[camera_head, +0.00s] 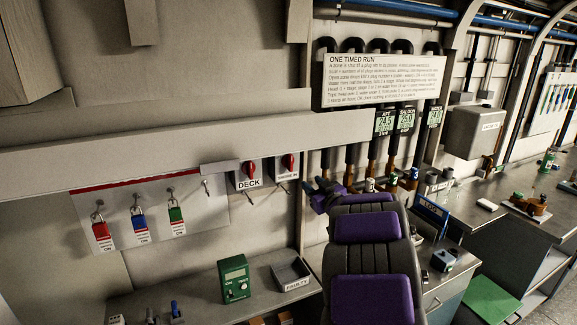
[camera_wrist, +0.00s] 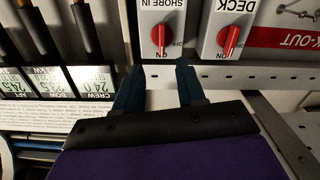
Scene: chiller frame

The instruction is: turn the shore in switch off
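The shore in switch (camera_head: 287,168) is a pale plate with a red knob on the wall, right of the deck switch (camera_head: 248,175). In the wrist view the shore in knob (camera_wrist: 160,36) stands with its long side roughly up-down, in line with the ON mark below it; OFF is to its right. My gripper (camera_wrist: 157,72) is open and empty, its two dark blue fingers apart just below the shore in plate, not touching the knob. In the head view my gripper (camera_head: 316,190) is right of and below the switch.
The deck knob (camera_wrist: 230,40) is close beside the shore in knob in the wrist view. Padlocks with tags (camera_head: 138,222) hang on a board at the left. Pipes with displays (camera_head: 384,122) stand to the right. A green tester (camera_head: 235,280) and a grey tray (camera_head: 291,275) sit on the bench below.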

